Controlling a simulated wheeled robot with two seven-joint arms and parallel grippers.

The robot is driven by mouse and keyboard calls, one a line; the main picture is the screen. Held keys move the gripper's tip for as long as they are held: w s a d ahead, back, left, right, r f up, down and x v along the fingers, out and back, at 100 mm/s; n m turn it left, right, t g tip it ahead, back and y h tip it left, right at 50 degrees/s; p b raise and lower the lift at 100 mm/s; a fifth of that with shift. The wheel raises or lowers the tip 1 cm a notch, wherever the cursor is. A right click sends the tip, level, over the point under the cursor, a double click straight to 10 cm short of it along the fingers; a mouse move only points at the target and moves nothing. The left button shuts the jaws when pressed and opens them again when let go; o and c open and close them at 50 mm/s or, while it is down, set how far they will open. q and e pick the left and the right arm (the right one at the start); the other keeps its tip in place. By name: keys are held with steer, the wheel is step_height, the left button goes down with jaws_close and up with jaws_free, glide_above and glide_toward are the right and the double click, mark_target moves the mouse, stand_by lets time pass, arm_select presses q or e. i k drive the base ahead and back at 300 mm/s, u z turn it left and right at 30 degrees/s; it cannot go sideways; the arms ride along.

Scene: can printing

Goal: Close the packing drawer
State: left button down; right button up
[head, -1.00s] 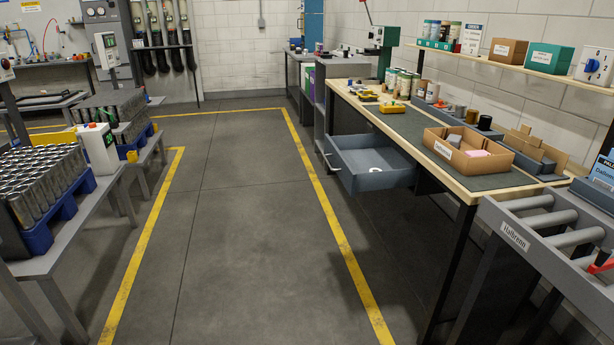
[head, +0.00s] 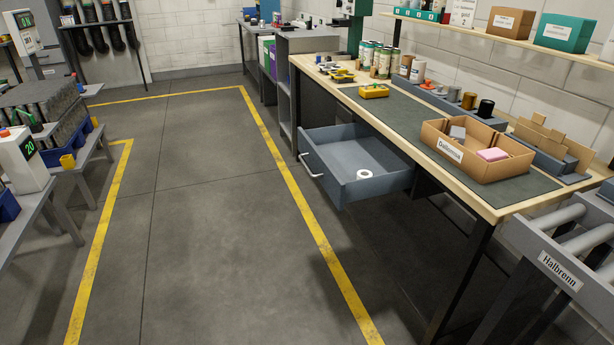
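The packing drawer (head: 375,188) is grey and stands pulled out from under the wooden-edged workbench (head: 470,200). Its pale bar handle (head: 311,166) is on its left-facing front, over the aisle. A white roll (head: 364,174) lies inside the drawer, and the rest of its visible floor is empty. Neither of my grippers shows in the head view.
On the bench are an open cardboard box (head: 447,153) with a pink item, a yellow tool (head: 374,91) and several cans. A roller conveyor labelled Halbrenn (head: 557,268) stands front right. The floor aisle (head: 215,220) between the yellow lines is clear.

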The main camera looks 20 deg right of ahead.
mark_target(335, 155)
steer(key=z, duration=0.5)
steer(key=i, duration=0.95)
steer(key=z, duration=0.7)
steer(key=i, duration=0.5)
